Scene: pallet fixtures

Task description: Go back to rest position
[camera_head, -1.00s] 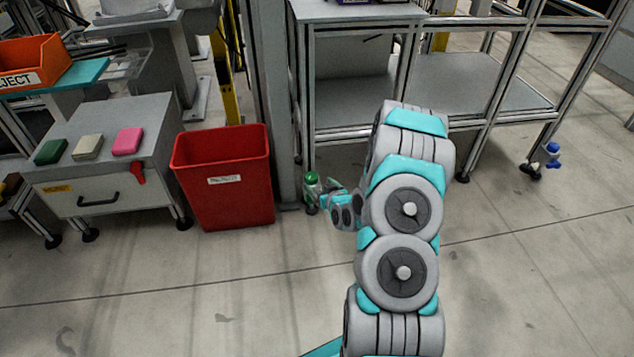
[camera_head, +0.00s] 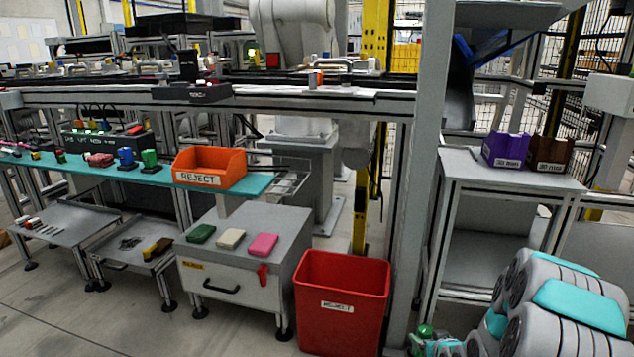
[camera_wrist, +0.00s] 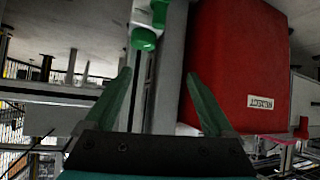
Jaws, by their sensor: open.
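My gripper (camera_wrist: 158,74) is open in the wrist view, with its two green fingers apart and nothing between the tips. A green and white item (camera_wrist: 145,38) shows beyond the fingertips; I cannot tell what it is. A red bin (camera_wrist: 232,65) with a reject label lies beyond the right finger. In the head view my arm is folded at the lower right, and its end is mostly cut off by the bottom edge. A green item (camera_head: 424,331) shows there, beside the foot of a grey post.
The red bin (camera_head: 342,290) stands left of the grey post (camera_head: 425,170). A grey cabinet (camera_head: 245,265) bears green, beige and pink blocks. An orange reject tray (camera_head: 210,168) sits on a teal shelf. A frame table (camera_head: 505,180) holds purple and brown bins. Floor is clear at lower left.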

